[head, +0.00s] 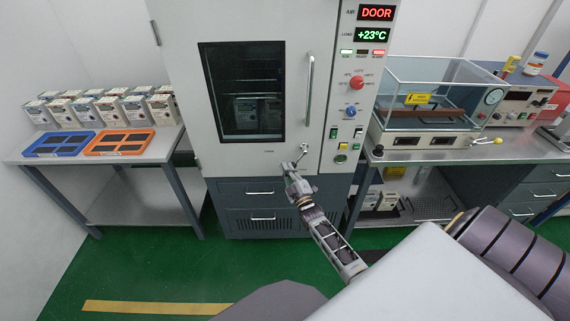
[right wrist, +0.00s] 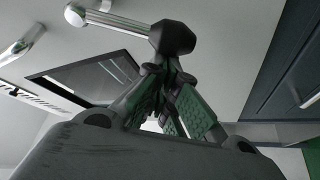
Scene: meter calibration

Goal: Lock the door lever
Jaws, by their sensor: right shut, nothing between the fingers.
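The door lever (head: 301,153) is at the lower right edge of the grey chamber door (head: 178,90), below the long vertical handle (head: 309,92). In the right wrist view the lever (right wrist: 117,22) has a bright metal rod with a pale ball end and a dark knob-like part. My right gripper (head: 289,169) is just below and left of the lever. Its fingers are shut and empty, with the tips (right wrist: 166,70) close under the dark part; I cannot tell if they touch. The door looks closed. My left gripper is out of view.
The chamber's display (head: 376,13) reads DOOR in red. A left bench (head: 165,145) holds boxed meters, a blue tray (head: 60,144) and an orange tray (head: 120,142). A right bench (head: 520,148) carries a clear-walled instrument (head: 430,100). Drawers (head: 262,191) lie under the door.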

